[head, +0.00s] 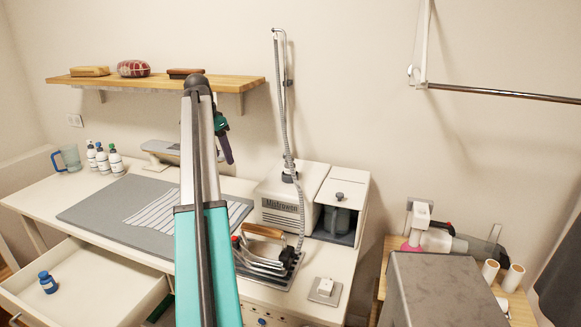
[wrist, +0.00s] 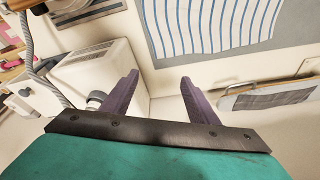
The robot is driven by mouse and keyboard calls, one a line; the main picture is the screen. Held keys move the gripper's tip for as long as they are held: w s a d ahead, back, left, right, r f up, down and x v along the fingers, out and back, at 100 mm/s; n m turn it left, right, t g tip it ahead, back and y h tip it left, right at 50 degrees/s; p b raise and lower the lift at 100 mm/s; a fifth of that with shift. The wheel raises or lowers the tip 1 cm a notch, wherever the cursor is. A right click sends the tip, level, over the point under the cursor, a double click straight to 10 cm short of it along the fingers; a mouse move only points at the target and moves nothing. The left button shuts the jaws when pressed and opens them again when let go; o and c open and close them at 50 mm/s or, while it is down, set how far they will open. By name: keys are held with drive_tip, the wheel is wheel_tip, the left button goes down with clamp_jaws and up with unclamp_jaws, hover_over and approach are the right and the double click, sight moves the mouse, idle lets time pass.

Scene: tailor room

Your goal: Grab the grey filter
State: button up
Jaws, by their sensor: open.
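I cannot surely tell which thing is the grey filter. A dark grey, jug-like piece (head: 338,217) sits in the open front of the white unit (head: 346,183), beside the white steam station (head: 283,207), and may be it. My gripper (head: 227,152) is raised above the back of the table, to the left of these units, partly hidden by my arm. In the wrist view my gripper (wrist: 161,85) shows its two purple fingers apart with nothing between them. A white box-shaped unit (wrist: 95,72) is left of the fingers there.
An iron (head: 265,250) stands on a rest before the steam station, whose hose rises up the wall. Striped cloth (head: 160,207) lies on a grey mat (head: 90,213). Bottles (head: 103,160) stand at left. A drawer (head: 95,290) is open. A shelf (head: 165,82) hangs above.

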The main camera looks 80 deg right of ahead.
sight(289, 158)
drive_tip(key=s+d+r+m+g, duration=0.1)
drive_tip(key=s+r, duration=0.3)
drive_tip(key=s, duration=0.5)
drive_tip(key=s+d+r+m+g, duration=0.1)
drive_tip(key=s+d+r+m, duration=0.1)
drive_tip(key=s, duration=0.7)
wheel_tip(289, 158, up, 3)
drive_tip(key=shift+s+f+m+g+p, duration=0.15)
drive_tip(key=shift+s+m+g+p, duration=0.2)
drive_tip(key=shift+m, duration=0.55)
drive_tip(key=shift+w, duration=0.1)
drive_tip(key=shift+f, duration=0.15)
drive_tip(key=shift+p+x, duration=0.95)
drive_tip(key=shift+x, duration=3.25)
drive_tip(key=shift+w+a, duration=0.1)
drive_tip(key=shift+f, duration=0.1)
